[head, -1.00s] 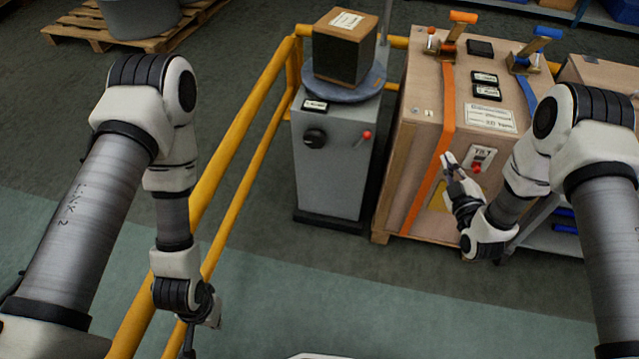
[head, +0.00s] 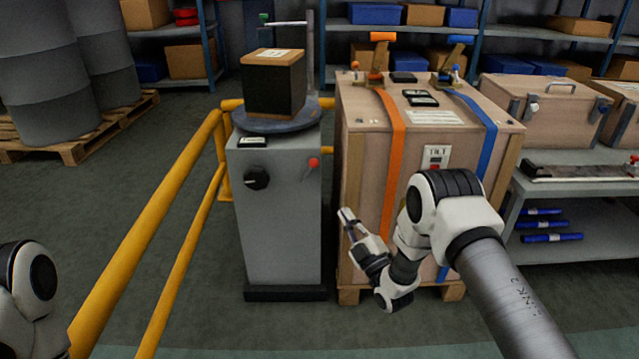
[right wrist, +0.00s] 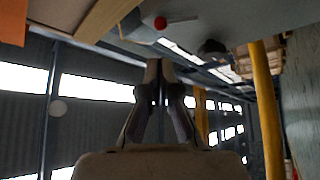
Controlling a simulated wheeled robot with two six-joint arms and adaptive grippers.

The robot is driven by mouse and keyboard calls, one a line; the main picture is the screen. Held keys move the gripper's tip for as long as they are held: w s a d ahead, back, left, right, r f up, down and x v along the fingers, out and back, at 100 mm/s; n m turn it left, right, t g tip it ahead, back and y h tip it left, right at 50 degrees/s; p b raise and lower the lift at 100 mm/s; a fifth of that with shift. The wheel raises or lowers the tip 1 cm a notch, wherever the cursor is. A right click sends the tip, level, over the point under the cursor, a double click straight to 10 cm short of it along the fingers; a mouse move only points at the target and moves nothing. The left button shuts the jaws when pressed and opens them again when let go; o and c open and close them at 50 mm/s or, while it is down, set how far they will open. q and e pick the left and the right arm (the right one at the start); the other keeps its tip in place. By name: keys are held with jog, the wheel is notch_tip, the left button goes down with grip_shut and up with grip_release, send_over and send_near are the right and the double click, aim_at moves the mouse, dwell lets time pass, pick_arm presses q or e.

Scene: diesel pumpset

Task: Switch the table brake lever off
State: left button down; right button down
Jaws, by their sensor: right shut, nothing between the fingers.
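The table brake lever, a short lever with a red knob (head: 314,163), is on the upper right of the front of a grey pedestal (head: 283,225). The red knob (right wrist: 160,22) also shows at the top of the right wrist view, beyond the fingers. The pedestal carries a round turntable (head: 262,123) with a dark box (head: 273,88) on it. My right gripper (head: 345,213) is shut and empty, below and right of the lever and apart from it, in front of the crate's left edge. My left gripper is out of view.
A black dial (head: 257,179) is left of the lever. A wooden crate (head: 365,170) with orange and blue straps stands close right of the pedestal. A yellow rail (head: 150,235) runs along the left. The floor before the pedestal is clear.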

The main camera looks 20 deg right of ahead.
jog(key=shift+w, duration=0.1)
jog(key=b, duration=0.6)
send_near(316, 166)
jog(key=x, duration=0.6)
jog(key=shift+w+f, duration=0.25)
jog(key=shift+w, duration=0.05)
jog(key=shift+w+r, duration=0.3)
jog(key=shift+r, duration=0.1)
jog(key=shift+a+r+n+p, duration=0.1)
jog(key=shift+a+n+p, duration=0.05)
jog(key=shift+n+p, duration=0.25)
